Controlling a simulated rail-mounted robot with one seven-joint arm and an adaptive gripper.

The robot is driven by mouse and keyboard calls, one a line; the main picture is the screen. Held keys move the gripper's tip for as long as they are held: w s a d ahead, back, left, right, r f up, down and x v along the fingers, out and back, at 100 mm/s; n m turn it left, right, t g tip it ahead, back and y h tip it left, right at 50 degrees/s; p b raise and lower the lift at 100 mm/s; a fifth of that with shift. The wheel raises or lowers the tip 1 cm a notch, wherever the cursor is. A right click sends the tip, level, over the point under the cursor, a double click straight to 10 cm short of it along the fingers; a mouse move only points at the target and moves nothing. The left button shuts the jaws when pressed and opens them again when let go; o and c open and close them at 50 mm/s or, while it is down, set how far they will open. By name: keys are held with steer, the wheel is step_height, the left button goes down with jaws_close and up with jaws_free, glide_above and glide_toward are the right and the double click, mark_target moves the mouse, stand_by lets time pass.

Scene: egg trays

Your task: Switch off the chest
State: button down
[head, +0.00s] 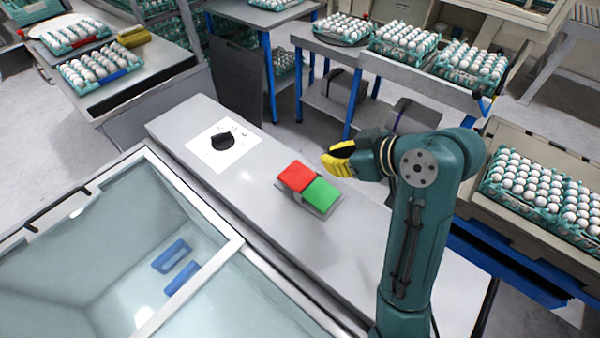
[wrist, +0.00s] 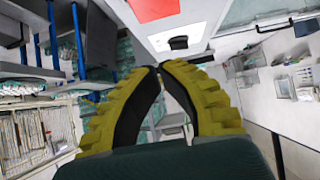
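The chest (head: 195,262) is a low unit with a glass top, and a grey control ledge (head: 255,215) runs along its far side. A red button (head: 296,176) and a green button (head: 321,195) sit side by side on a grey base on the ledge. A black rotary knob (head: 222,141) on a white plate is further left. My gripper (head: 338,160), with yellow fingers, is to the right of the red button and apart from it. In the wrist view its fingertips (wrist: 160,68) meet or nearly meet, with nothing between them. That view also shows the red button (wrist: 152,9) and the knob (wrist: 179,43).
Two blue items (head: 171,256) show through the glass. A black handle (head: 58,206) is on the chest's left. Egg trays (head: 404,40) stand on a blue-legged table behind, and more trays (head: 522,178) are at the right. The ledge between knob and buttons is clear.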

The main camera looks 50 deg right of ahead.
steer(key=b, duration=0.3)
glide_above(291, 167)
steer(key=s, duration=0.4)
steer(key=f, duration=0.6)
steer(key=shift+w+d+f, duration=0.1)
steer(key=shift+w+f, duration=0.15)
steer(key=f, duration=0.1)
steer(key=b, duration=0.1)
steer(key=f, duration=0.1)
steer(key=shift+w+f, duration=0.25)
steer(key=shift+f, duration=0.1)
steer(key=shift+f+b, duration=0.35)
steer(key=shift+f, duration=0.15)
steer(key=shift+r+p, duration=0.1)
steer(key=shift+p, duration=0.4)
